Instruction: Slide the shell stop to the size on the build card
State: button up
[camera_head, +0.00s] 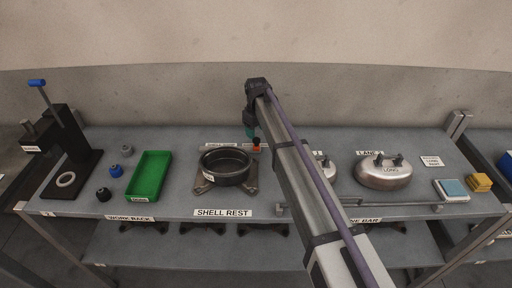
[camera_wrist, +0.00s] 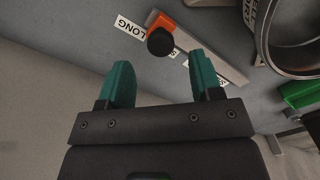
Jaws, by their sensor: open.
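The shell stop, an orange slider (camera_wrist: 166,22) with a black knob (camera_wrist: 160,42), sits at one end of a grey rail (camera_wrist: 215,53) in the wrist view. A white LONG label (camera_wrist: 130,27) lies beside that end; another label (camera_wrist: 205,76) farther along is partly hidden by a finger. In the head view the stop (camera_head: 256,147) shows orange and black behind the shell rest. My gripper (camera_wrist: 162,75) has green fingers, open and empty, with the knob beyond the gap between them. It also shows in the head view (camera_head: 250,133), just above the stop.
A dark round shell (camera_head: 226,166) sits on the shell rest, near the rail. A green tray (camera_head: 149,177) and a press (camera_head: 66,155) stand left.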

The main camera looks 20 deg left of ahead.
aim_at(256, 139)
notch_tip(256, 139, down, 4)
jog(key=b, duration=0.2)
jog(key=shift+a+f+b, duration=0.1)
jog(key=shift+f+b, duration=0.15)
jog(key=shift+b, duration=0.05)
jog(key=shift+r, duration=0.1)
jog(key=shift+c, duration=0.2)
grip_shut()
